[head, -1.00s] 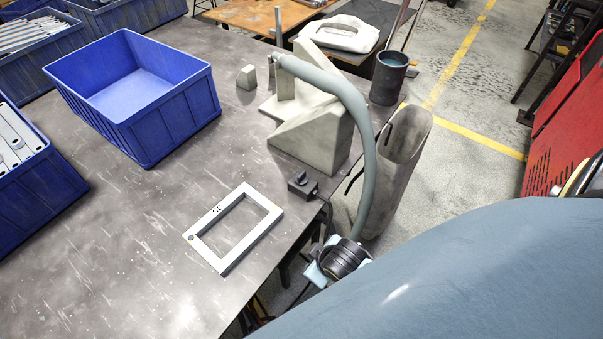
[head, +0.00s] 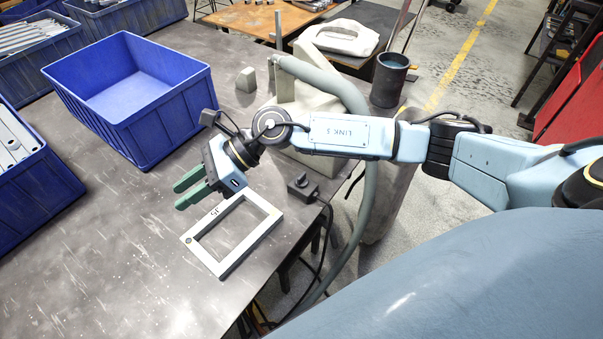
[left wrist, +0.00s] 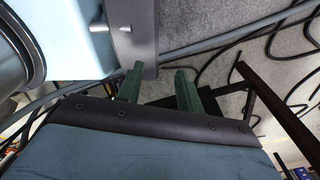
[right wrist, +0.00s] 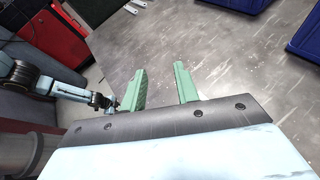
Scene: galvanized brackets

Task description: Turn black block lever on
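The black block lever (head: 302,187) is a small dark box with a knob on top. It sits near the table's right edge, just right of a pale rectangular frame (head: 205,254). My right gripper (head: 178,196) is over the table, left of the lever and above the frame's far left corner. Its green fingers point left, away from the lever. In the right wrist view its fingers (right wrist: 159,67) are apart with nothing between them. My left gripper is outside the head view; in the left wrist view its fingers (left wrist: 159,68) are apart and empty. I cannot make out the lever in either wrist view.
A blue bin (head: 140,105) stands on the table (head: 120,245) at the back left, with more bins beyond. A grey hose (head: 372,200) hangs past the table's right edge. A dark cylinder (head: 389,80) stands behind my right arm. The front table area is clear.

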